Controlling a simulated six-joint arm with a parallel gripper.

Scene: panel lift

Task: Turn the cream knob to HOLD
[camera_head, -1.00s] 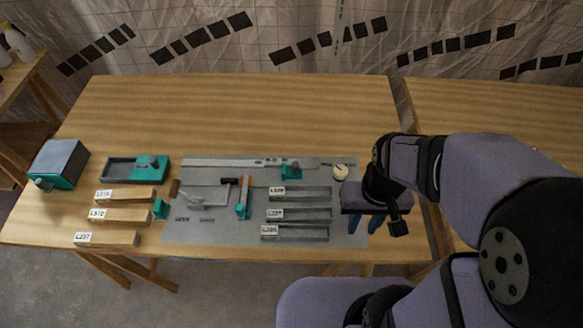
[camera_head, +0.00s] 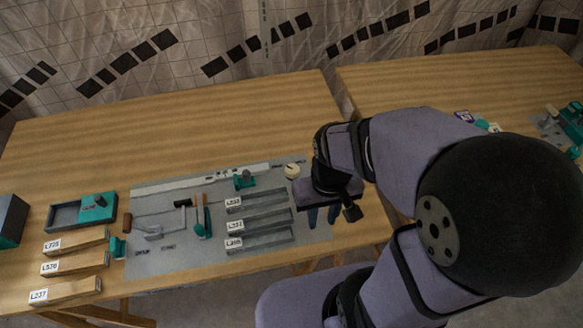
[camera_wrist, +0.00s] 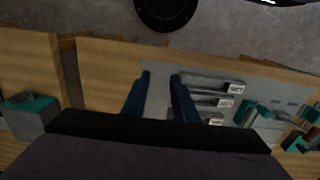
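The cream knob (camera_head: 292,170) is a small round piece at the upper right of the grey panel (camera_head: 160,258) in the head view. Any lettering around it, HOLD included, is too small to read. My gripper (camera_head: 321,222) hangs over the panel's right edge, nearer the front and to the right of the knob, apart from it. In the wrist view, the two blue fingers of my gripper (camera_wrist: 160,75) stand apart with nothing between them. The knob does not show in the wrist view.
Labelled grey trays (camera_head: 262,222) lie left of my gripper. A teal clamp (camera_head: 244,180) sits left of the knob. Labelled wooden blocks (camera_head: 75,268) lie off the panel. The table behind the panel (camera_head: 200,125) is clear.

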